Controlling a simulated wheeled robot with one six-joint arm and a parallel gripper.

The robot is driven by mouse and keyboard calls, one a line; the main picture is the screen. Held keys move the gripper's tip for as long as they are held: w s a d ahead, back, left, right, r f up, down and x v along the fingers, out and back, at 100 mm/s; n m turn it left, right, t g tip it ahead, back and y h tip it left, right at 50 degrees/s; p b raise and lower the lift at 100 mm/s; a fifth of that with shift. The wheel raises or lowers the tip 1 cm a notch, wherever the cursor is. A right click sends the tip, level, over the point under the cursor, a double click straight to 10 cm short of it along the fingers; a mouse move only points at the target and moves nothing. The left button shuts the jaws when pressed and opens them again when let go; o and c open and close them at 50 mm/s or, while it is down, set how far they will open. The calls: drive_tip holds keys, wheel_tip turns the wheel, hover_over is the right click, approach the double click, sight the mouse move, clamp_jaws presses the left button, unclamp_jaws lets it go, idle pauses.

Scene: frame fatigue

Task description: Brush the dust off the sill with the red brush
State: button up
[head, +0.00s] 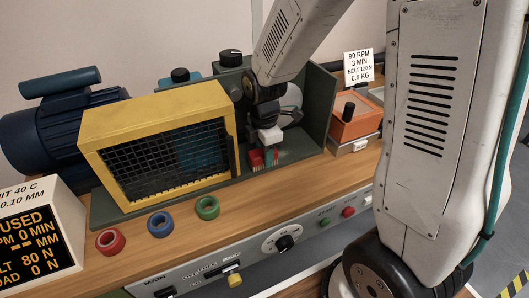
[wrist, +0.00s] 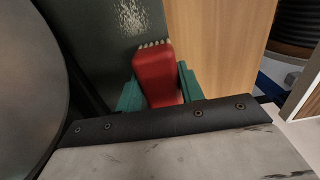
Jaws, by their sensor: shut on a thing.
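A red brush (wrist: 158,76) with pale bristles is held between the green fingers of my gripper (wrist: 160,88) in the wrist view. The bristles point away from the gripper, over or on the edge of a dark green surface, the likely sill (wrist: 122,28). Small pale specks, possibly dust, show on that surface. In the head view the red brush (head: 257,158) is low in the green machine housing (head: 312,125), right of the yellow guard. I cannot tell whether the bristles touch the sill.
A yellow mesh guard (head: 160,142) stands close left of my gripper. Red (head: 110,241), blue (head: 161,224) and green (head: 207,207) rings lie on the wooden bench (head: 185,244). An orange box (head: 354,118) stands at right. A large grey disc (wrist: 25,80) is close at left in the wrist view.

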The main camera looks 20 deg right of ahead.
drive_tip(key=shift+r, duration=3.35)
